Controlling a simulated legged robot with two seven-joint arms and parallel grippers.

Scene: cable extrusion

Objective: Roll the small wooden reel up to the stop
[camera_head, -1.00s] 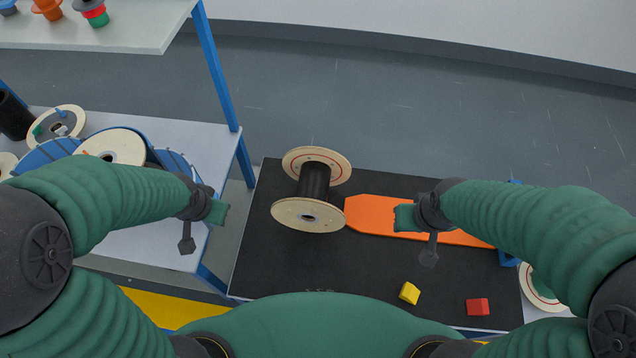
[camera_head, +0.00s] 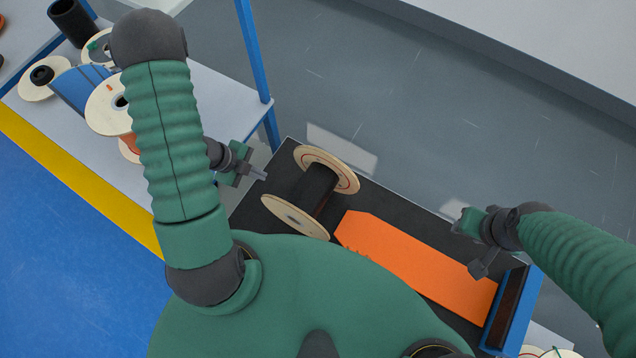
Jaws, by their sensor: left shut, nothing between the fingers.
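The small wooden reel (camera_head: 318,188) with a black wound core and two pale flanges lies on its rims on the black mat (camera_head: 276,220). Its axle runs slantwise. An orange strip (camera_head: 415,262) lies on the mat just right of it and leads to a blue stop (camera_head: 518,310) with a dark face at the mat's right end. My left gripper (camera_head: 262,176) is shut and empty, a short way left of the reel and apart from it. My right gripper (camera_head: 462,222) is above the strip's far side, well right of the reel; its fingers are too unclear to tell their opening.
A grey table (camera_head: 210,100) with several reels and a blue rack (camera_head: 82,88) stands at upper left; its blue leg (camera_head: 254,50) rises near my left gripper. My green body hides the mat's near side. Open grey floor lies beyond the mat.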

